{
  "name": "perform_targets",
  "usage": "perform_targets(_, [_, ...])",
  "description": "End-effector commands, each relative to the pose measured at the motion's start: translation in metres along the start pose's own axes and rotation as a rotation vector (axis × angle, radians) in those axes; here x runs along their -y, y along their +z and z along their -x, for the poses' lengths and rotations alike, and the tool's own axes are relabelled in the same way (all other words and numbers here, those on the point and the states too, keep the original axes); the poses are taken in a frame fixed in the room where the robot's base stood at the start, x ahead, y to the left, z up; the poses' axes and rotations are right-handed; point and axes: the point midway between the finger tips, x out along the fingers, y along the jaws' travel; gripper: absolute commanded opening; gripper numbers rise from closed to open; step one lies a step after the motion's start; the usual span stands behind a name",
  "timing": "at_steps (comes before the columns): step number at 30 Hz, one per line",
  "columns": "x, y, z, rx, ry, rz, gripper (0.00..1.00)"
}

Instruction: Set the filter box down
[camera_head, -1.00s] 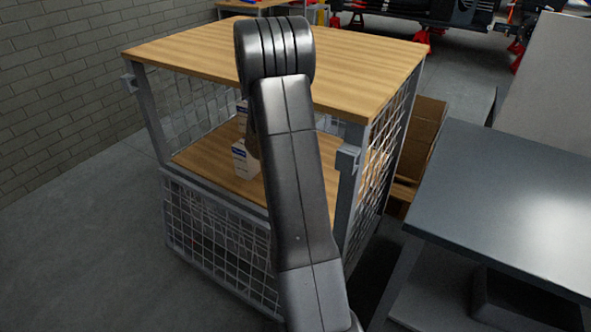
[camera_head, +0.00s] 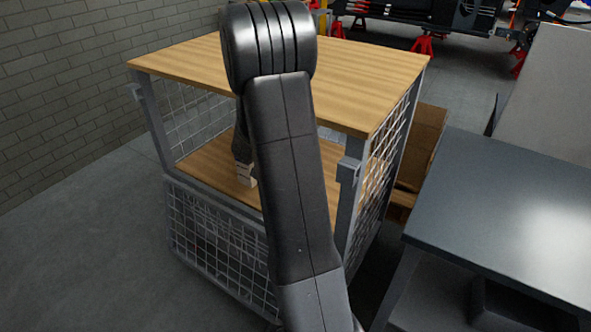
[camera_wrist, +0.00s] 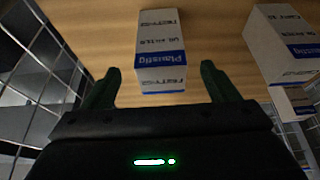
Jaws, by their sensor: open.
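A white box with blue bands, the filter box (camera_wrist: 161,40), rests on the wooden shelf inside the mesh cage in the wrist view. My gripper (camera_wrist: 160,70) is open, with one dark finger on each side of the box's near end and a visible gap on both sides. In the head view, my gripper (camera_head: 242,150) is low inside the cage, partly hidden by my arm. Only a small pale part of a box (camera_head: 246,179) shows below it on the shelf (camera_head: 210,170).
In the wrist view, another white-and-blue box (camera_wrist: 285,45) stands to the right, with one more (camera_wrist: 295,103) nearer. Wire mesh (camera_wrist: 40,60) lies close on the left. The wooden top (camera_head: 370,75) covers the shelf. A grey table (camera_head: 500,200) stands right of the cage.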

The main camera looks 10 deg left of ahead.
Motion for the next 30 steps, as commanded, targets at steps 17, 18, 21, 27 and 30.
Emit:
perform_targets(17, [0.000,0.077,0.032,-0.002,-0.001,0.000,0.81])
perform_targets(18, [0.000,0.078,0.032,-0.002,-0.001,-0.001,0.81])
perform_targets(21, [0.000,0.077,0.032,-0.002,-0.001,-0.001,0.81])
perform_targets(27, [0.000,0.077,0.032,-0.002,-0.001,-0.001,0.81])
perform_targets(30, [0.000,0.077,0.032,-0.002,-0.001,-0.001,0.81])
